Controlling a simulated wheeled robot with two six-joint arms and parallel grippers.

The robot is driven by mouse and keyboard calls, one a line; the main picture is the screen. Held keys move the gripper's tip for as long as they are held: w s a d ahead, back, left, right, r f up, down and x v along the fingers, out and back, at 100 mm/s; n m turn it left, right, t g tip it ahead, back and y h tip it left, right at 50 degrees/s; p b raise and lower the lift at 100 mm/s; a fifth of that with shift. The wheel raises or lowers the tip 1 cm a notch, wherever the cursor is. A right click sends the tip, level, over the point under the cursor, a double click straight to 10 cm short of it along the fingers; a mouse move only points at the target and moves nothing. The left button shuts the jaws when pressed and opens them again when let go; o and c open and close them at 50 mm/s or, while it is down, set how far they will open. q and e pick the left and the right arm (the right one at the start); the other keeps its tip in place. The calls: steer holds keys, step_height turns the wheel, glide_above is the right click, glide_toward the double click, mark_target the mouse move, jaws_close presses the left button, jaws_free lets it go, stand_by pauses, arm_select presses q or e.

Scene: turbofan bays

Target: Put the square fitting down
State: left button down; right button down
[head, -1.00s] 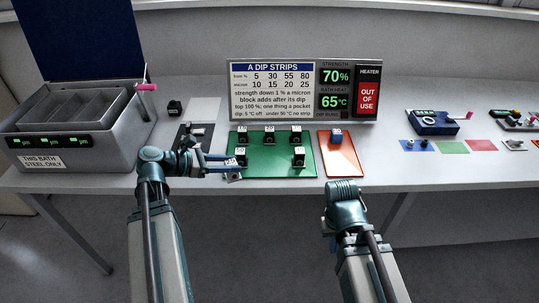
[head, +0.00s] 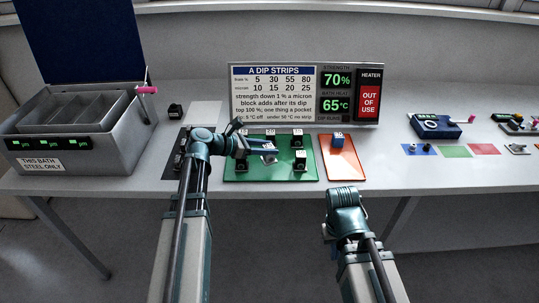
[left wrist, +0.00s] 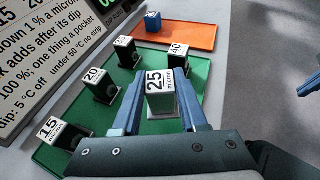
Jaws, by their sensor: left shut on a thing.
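My left gripper (head: 271,152) is shut on a light grey square piece, which I take for the square fitting (head: 268,159). In the left wrist view the square fitting (left wrist: 161,103) sits between the two blue fingers, under a white top marked "25 micron". It is over the front middle of the green mat (head: 248,175). I cannot tell whether it touches the mat.
Black blocks with white tops marked 15 (left wrist: 60,133), 20 (left wrist: 99,84) and 40 (left wrist: 177,55) stand around it on the mat. An orange tray (head: 345,170) with a blue block (head: 338,140) lies right. The grey bath (head: 100,150) stands left, the sign (head: 290,95) behind.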

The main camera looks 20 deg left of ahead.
arm_select(q)
steer(key=f+b, duration=0.2)
steer(key=w+f+b, duration=0.1)
steer(key=shift+d, duration=0.25)
steer(key=shift+f+b, duration=0.3)
steer(key=shift+f, duration=0.15)
steer(key=shift+c, duration=2.2)
jaws_free()
steer(key=shift+r, duration=0.3)
steer(key=p+v, duration=0.4)
steer(key=v, duration=0.8)
steer(key=shift+f+p, duration=0.2)
steer(key=shift+p, duration=0.15)
